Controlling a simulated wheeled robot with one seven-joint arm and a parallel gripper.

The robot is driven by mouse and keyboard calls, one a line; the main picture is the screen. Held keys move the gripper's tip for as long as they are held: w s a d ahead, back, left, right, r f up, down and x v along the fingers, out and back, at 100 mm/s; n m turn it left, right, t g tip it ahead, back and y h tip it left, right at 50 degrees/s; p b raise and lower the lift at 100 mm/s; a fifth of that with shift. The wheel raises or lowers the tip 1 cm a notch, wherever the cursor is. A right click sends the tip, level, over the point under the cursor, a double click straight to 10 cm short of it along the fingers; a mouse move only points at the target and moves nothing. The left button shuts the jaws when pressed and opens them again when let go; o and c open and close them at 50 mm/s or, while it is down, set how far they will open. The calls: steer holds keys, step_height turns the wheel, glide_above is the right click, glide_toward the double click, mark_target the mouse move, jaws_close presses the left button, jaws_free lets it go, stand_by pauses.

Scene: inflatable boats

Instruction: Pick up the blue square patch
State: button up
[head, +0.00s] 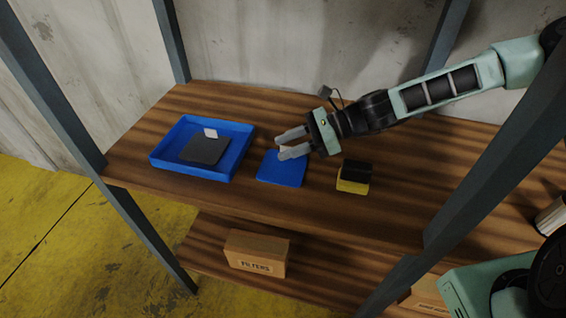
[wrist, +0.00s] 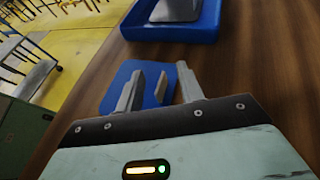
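The blue square patch (head: 282,172) lies flat on the wooden shelf, right of the blue tray. In the wrist view the patch (wrist: 122,76) shows behind and between my fingers. My gripper (head: 291,145) is over the patch's far edge, its two grey fingers apart. The wrist view also shows my gripper (wrist: 163,84) open, with a narrow pale piece (wrist: 160,88) upright between the fingers, apparently a tab on the patch. I see gaps on both sides of it. The fingers partly hide the patch.
The blue tray (head: 163,158) holds a dark grey square patch (head: 205,150) with a white tab. A black and yellow block (head: 353,178) sits right of the blue patch. A filters box (head: 256,254) is on the lower shelf. Metal posts (head: 497,160) frame the shelf.

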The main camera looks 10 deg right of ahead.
steer(key=shift+a+f, duration=0.1)
steer(key=shift+a, duration=0.15)
jaws_close()
